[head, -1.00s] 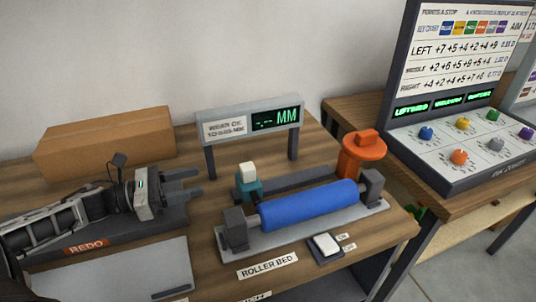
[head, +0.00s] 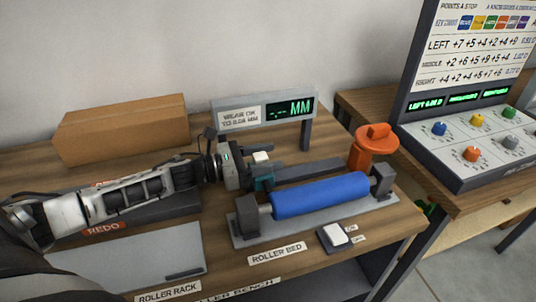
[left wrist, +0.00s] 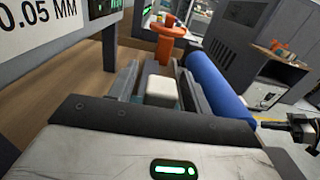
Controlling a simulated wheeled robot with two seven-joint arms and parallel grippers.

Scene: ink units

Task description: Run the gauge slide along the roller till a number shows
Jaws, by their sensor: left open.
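The gauge slide is a teal block with a white top (head: 262,157), at the left end of the rail behind the blue roller (head: 320,195). The roller lies in the grey roller bed (head: 300,222). My left gripper (head: 268,168) is open, its fingers on either side of the slide. In the left wrist view the white top (left wrist: 161,92) sits between the two fingers (left wrist: 160,90); whether they touch it is unclear. The gauge display (head: 290,109) shows dashes and "MM", with no number.
An orange handle (head: 374,145) stands at the rail's right end. A small switch (head: 334,237) is in front of the bed. A cardboard box (head: 120,128) is at the back left. A console with coloured knobs (head: 475,147) stands to the right.

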